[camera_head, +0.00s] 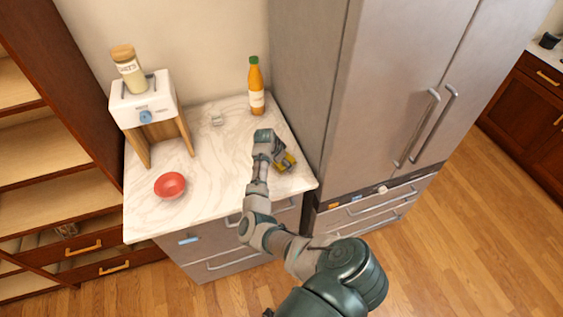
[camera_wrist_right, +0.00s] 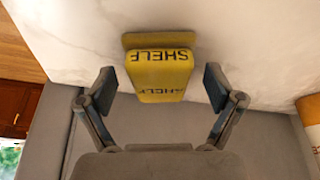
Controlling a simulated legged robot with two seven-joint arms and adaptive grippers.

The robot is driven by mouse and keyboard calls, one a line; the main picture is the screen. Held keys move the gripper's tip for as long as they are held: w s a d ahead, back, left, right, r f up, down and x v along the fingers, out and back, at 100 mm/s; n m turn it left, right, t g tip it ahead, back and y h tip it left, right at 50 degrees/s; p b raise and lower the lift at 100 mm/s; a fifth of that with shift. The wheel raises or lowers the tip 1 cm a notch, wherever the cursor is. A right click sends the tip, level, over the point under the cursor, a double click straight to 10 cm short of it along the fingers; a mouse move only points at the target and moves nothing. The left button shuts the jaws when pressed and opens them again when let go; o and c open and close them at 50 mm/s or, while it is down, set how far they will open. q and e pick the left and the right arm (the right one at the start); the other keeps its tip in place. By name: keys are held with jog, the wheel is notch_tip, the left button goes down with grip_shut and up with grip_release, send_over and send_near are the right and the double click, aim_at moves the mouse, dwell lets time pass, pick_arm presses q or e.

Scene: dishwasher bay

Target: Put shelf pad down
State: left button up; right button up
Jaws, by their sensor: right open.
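The yellow shelf pad (camera_head: 289,163) is at the right part of the marble counter (camera_head: 215,175), near the fridge side. In the right wrist view the shelf pad (camera_wrist_right: 160,72) shows black "SHELF" lettering upside down and appears to rest on the marble. My right gripper (camera_head: 278,155) reaches over the counter, close to the pad. In the wrist view its two fingers (camera_wrist_right: 160,84) are spread wide, one on each side of the pad, with a gap on both sides. The pad's underside is hidden. My left gripper is out of view.
A red bowl (camera_head: 170,185) sits at the counter's front left. A white appliance (camera_head: 145,103) on a wooden stand carries a jar (camera_head: 129,70). An orange bottle (camera_head: 256,88) stands at the back, near a small clear object (camera_head: 216,119). The grey fridge (camera_head: 375,95) borders the right.

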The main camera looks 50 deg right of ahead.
jog(key=v, duration=1.2)
jog(key=shift+r+b, duration=0.2)
jog(key=shift+b, duration=0.1)
jog(key=shift+s+f, duration=0.1)
